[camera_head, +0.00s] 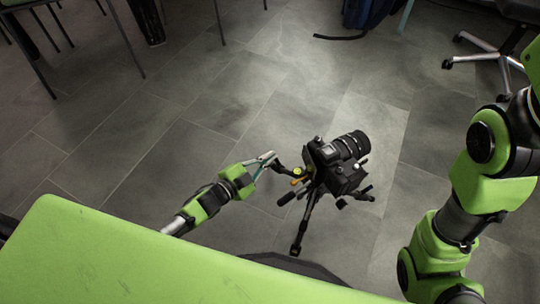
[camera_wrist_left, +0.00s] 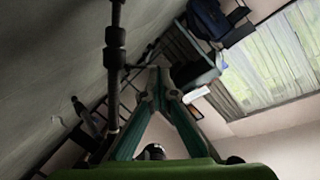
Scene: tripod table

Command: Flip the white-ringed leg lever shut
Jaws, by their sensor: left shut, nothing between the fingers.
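A black camera (camera_head: 333,153) sits on top of a dark tripod (camera_head: 308,208) standing on the floor in the head view. My left gripper (camera_head: 272,157) is just left of the tripod head, its fingertips near the head's left side. It is shut and empty. In the left wrist view its two teal fingers (camera_wrist_left: 155,78) meet at the tips. A dark tripod leg with thicker collars (camera_wrist_left: 114,52) runs down the left of that view, apart from the fingertips. I cannot make out a white ring or which lever carries it. My right gripper is out of view.
A green surface (camera_head: 130,262) fills the lower left of the head view. Chair legs (camera_head: 125,35) are at the upper left, a blue bag (camera_head: 368,12) at the top, and an office chair base (camera_head: 490,55) at the upper right. The grey tiled floor around the tripod is mostly clear.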

